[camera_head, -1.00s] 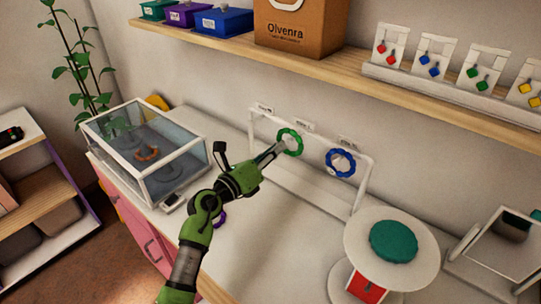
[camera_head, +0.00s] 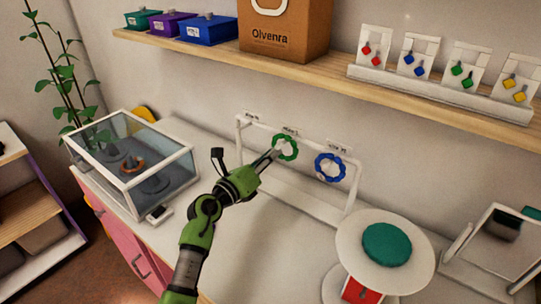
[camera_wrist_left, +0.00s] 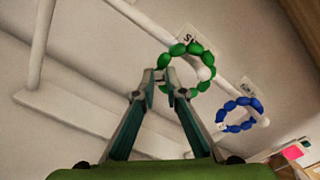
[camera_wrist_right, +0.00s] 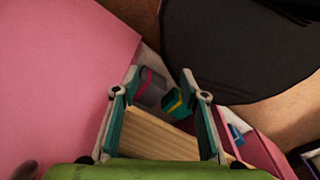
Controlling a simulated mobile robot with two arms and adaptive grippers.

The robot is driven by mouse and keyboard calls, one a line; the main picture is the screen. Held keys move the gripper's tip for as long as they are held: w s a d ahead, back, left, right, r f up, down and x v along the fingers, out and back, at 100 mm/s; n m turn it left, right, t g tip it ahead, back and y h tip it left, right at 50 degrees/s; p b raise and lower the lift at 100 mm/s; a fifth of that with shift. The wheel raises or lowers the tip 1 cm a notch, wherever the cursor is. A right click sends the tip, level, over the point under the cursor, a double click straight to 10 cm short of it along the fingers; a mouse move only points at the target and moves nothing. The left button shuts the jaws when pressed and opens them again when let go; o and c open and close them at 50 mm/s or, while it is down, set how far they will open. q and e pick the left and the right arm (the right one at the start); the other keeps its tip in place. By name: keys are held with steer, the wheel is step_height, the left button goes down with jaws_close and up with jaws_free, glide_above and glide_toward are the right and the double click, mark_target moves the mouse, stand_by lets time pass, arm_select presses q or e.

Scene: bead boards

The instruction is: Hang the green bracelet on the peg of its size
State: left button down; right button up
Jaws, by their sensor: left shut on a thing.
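The green bracelet (camera_head: 284,147) is a beaded ring at the white rack, and it also shows in the left wrist view (camera_wrist_left: 201,52). My left gripper (camera_head: 272,154) is shut on its lower left edge; the fingertips (camera_wrist_left: 161,77) meet at the beads. The white end of the middle peg (camera_wrist_left: 206,73) appears inside the ring; how far the ring sits along it is unclear. A size label (camera_wrist_left: 192,39) is partly hidden behind the bracelet. My right gripper (camera_wrist_right: 158,84) is open and empty in its wrist view, outside the head view.
A blue bracelet (camera_head: 330,167) hangs on the peg to the right. The rack's frame (camera_head: 352,190) spans both. A glass case (camera_head: 135,165) stands left, a round white stand with a teal pad (camera_head: 387,244) right. A shelf (camera_head: 330,75) runs above.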

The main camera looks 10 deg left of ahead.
stand_by(0.3)
arm_select(q)
steer(key=c, duration=2)
jaws_free()
steer(key=shift+s, duration=0.1)
steer(key=v, duration=1.2)
steer(key=shift+f, duration=0.1)
